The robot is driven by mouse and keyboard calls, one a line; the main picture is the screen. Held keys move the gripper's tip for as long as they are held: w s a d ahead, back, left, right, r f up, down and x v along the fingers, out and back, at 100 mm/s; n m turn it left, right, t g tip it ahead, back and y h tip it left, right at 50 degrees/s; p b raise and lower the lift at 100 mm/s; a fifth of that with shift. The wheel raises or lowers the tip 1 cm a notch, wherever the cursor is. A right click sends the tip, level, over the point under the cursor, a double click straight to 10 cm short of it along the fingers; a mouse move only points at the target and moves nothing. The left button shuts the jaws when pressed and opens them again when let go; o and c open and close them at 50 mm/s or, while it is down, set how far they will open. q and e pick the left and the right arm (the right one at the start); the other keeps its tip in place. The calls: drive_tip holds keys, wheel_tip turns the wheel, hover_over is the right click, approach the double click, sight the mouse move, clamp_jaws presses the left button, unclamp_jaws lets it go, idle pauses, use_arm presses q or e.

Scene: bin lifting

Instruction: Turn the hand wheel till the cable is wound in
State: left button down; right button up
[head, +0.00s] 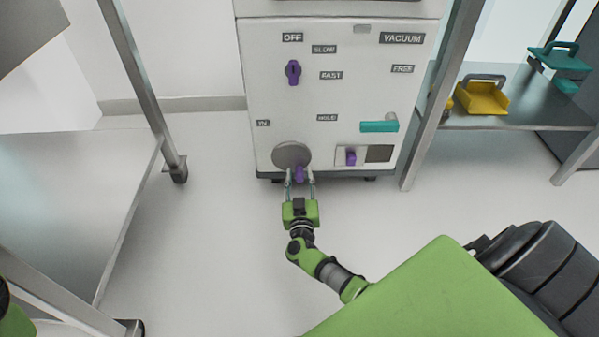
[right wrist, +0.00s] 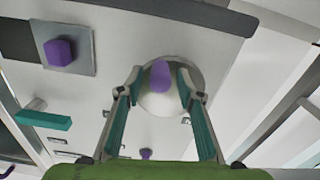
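The hand wheel (head: 291,155) is a round grey disc low on the front of the white machine. Its purple knob (head: 299,174) sits at the lower edge of the disc. My right gripper (head: 300,185) is at the knob, with one finger on each side. In the right wrist view the purple knob (right wrist: 160,74) lies between the two teal-padded fingertips (right wrist: 160,82), with gaps on both sides, so the gripper is open. The pale disc (right wrist: 165,103) shows behind the knob. I cannot make out the cable. My left gripper is out of view.
The white machine (head: 345,100) also carries a purple switch (head: 293,72), a teal handle (head: 379,127) and a small purple knob (head: 351,158). A metal table (head: 75,180) stands left. A shelf (head: 530,120) at right holds a yellow dustpan-like item (head: 483,97). The floor before the machine is clear.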

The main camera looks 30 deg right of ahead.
wheel_tip(320, 180, up, 10)
drive_tip(key=shift+f, duration=0.1)
idle(0.4)
